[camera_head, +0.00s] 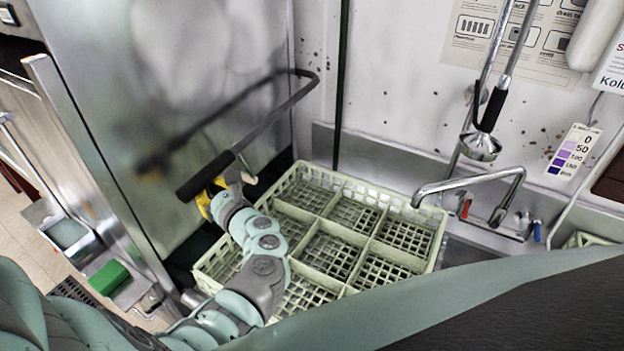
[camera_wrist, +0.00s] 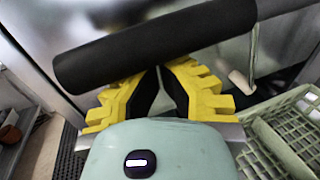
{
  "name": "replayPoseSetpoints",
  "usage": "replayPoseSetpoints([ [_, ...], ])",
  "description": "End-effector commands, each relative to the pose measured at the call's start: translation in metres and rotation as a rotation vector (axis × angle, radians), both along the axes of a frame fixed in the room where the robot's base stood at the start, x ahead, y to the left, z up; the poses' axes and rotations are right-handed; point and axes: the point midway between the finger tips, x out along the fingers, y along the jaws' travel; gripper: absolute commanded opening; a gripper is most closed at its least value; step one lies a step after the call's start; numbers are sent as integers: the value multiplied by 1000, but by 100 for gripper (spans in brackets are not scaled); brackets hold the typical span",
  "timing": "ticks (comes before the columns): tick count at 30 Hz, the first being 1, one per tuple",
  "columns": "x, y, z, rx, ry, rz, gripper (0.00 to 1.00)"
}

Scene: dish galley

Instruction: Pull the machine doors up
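The machine door (camera_head: 190,70) is a large stainless steel panel at the left of the head view. A bent metal bar handle (camera_head: 276,112) runs from it, ending in a thick black grip (camera_head: 206,176). My gripper (camera_head: 213,190) is at this grip, its yellow fingers just under it. In the wrist view the black grip (camera_wrist: 155,45) crosses above the fingertips of my gripper (camera_wrist: 160,70). The fingertips converge closely with no object seen between them. The grip lies across both fingers, not between them. Whether they touch the grip cannot be told.
A pale green dish rack (camera_head: 335,245) with compartments stands right of my arm. A tap (camera_head: 470,185) and a hanging spray head (camera_head: 481,146) are further right. A green sponge (camera_head: 109,278) lies on a ledge at lower left. A small pale peg (camera_wrist: 240,80) is beside the grip.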

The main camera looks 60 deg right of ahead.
Motion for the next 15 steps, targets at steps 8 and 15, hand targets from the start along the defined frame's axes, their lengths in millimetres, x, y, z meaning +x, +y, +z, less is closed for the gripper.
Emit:
replayPoseSetpoints([
  [8,2,5,47,-1,-10,5,0],
  [15,1,7,80,-4,-10,3,0],
])
